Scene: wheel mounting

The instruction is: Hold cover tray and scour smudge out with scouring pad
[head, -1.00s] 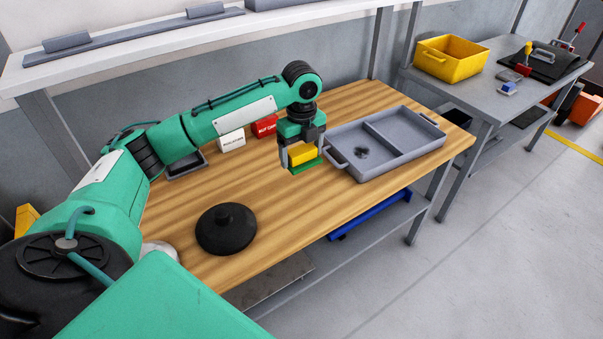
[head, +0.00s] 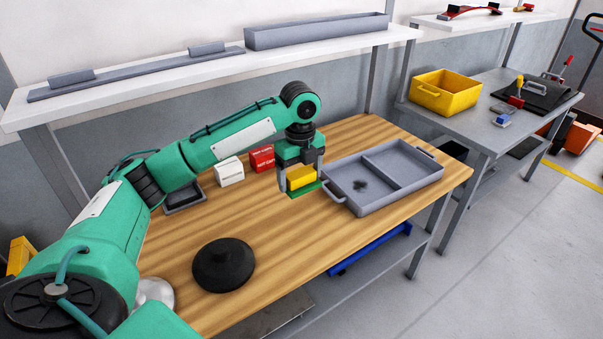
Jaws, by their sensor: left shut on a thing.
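The grey cover tray (head: 408,187) lies on the wooden table at the right, with a divider across it and a handle at each end. A dark smudge (head: 360,186) is on the floor of its left compartment. My left gripper (head: 301,186) is shut on the scouring pad (head: 301,177), which is yellow above and green below. It holds the pad just left of the tray, beside the tray's near-left handle. The pad's height over the table is hard to tell. My right gripper is not in view.
A black round lid-like object (head: 223,266) sits at the table's front left. A yellow bin (head: 446,94) is on the grey side table. The middle of the wooden table is clear.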

